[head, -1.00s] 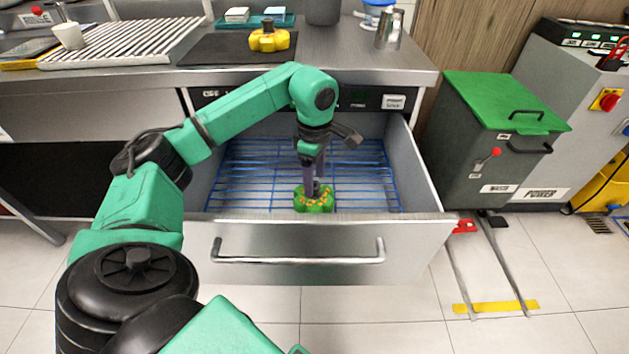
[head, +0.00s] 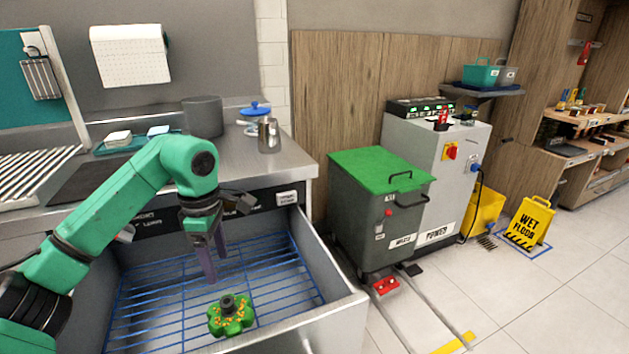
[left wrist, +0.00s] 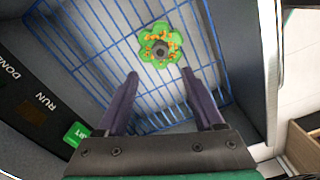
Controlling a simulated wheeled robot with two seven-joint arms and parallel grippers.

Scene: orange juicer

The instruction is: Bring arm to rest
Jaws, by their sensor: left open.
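My left arm reaches from the left into the open drawer (head: 335,313). Its gripper (head: 211,280) points down over the blue wire rack (head: 150,292) and is open and empty. A green flower-shaped object (head: 238,318) with orange specks and a dark knob lies on the rack, apart from the fingers. In the left wrist view the green object (left wrist: 160,44) lies beyond the two spread purple fingertips (left wrist: 160,72). My right gripper is not in view.
A green-lidded waste bin (head: 380,210) stands right of the drawer, with a grey power cabinet (head: 440,165) behind it. A metal cup (head: 268,135) and a dark pot (head: 203,117) stand on the counter. A yellow wet floor sign (head: 532,219) is farther right, with clear floor before it.

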